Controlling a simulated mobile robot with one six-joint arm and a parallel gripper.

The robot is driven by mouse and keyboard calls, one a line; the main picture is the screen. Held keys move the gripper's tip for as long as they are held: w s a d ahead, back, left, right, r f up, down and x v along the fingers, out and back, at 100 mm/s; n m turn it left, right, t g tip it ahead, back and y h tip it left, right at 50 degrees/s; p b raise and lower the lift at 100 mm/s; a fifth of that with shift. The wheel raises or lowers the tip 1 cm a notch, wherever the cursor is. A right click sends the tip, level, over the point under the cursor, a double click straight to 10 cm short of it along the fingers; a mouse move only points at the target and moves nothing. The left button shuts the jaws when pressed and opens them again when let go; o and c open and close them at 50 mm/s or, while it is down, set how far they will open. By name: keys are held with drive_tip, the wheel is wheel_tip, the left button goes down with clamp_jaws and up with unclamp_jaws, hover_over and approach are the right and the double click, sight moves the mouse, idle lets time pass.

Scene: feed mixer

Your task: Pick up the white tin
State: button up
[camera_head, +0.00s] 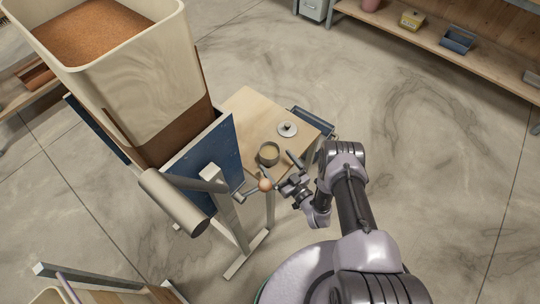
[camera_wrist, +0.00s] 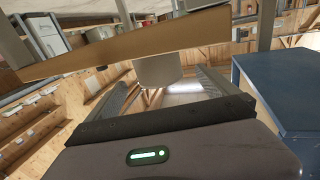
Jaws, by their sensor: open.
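The white tin (camera_head: 268,153), an open round can with pale contents, stands upright near the front edge of the small wooden table. In the wrist view the tin (camera_wrist: 158,69) shows as a pale cylinder against the wooden tabletop (camera_wrist: 125,50), with the picture apparently upside down. My gripper (camera_head: 284,173) is at the table's near edge, just in front of the tin. Its two fingers are apart and nothing is held. In the wrist view the tin appears between the fingers, beyond their tips; contact is not visible.
A round light lid (camera_head: 287,129) with a knob lies behind the tin. The mixer's blue panel (camera_head: 212,160) stands close on the left, and a rod with a wooden ball (camera_head: 265,184) sits beside my gripper. Open floor (camera_head: 410,130) lies to the right.

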sight(271, 154)
drive_tip(key=b+x, duration=0.1)
drive_tip(key=x, duration=0.1)
drive_tip(key=b+x, duration=0.1)
drive_tip(key=x, duration=0.2)
drive_tip(key=shift+f, duration=0.2)
drive_tip(key=shift+w+a+r, duration=0.1)
drive_tip(key=shift+w+r, duration=0.05)
drive_tip(key=shift+w, duration=0.1)
drive_tip(key=c, duration=1.6)
